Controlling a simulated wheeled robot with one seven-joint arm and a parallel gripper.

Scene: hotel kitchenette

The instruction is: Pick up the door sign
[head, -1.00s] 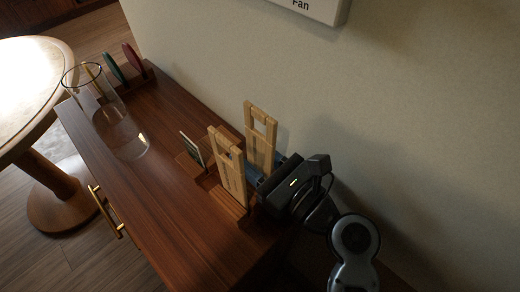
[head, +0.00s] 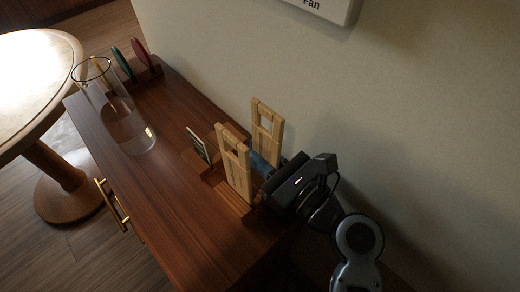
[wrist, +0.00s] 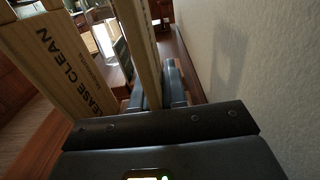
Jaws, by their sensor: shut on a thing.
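Two pale wooden door signs with rectangular cut-outs stand upright near the right end of the dark wooden cabinet top. The nearer sign (head: 235,172) stands in a slotted wooden holder (head: 232,205); in the wrist view its face (wrist: 60,62) reads "EASE CLEAN", partly cut off. The farther sign (head: 276,130) is closer to the wall and shows nearly edge-on in the wrist view (wrist: 146,50). My gripper (head: 262,168) reaches in from the right with its dark blue fingers low on this farther sign, shut on it. The sign's lower end is hidden.
A small card (head: 199,147) stands just left of the signs. A clear glass cylinder (head: 122,115) and a rack with green (head: 122,64) and red (head: 141,54) discs are farther left. The wall (head: 400,120) is close behind my gripper. A round table (head: 35,80) stands beyond.

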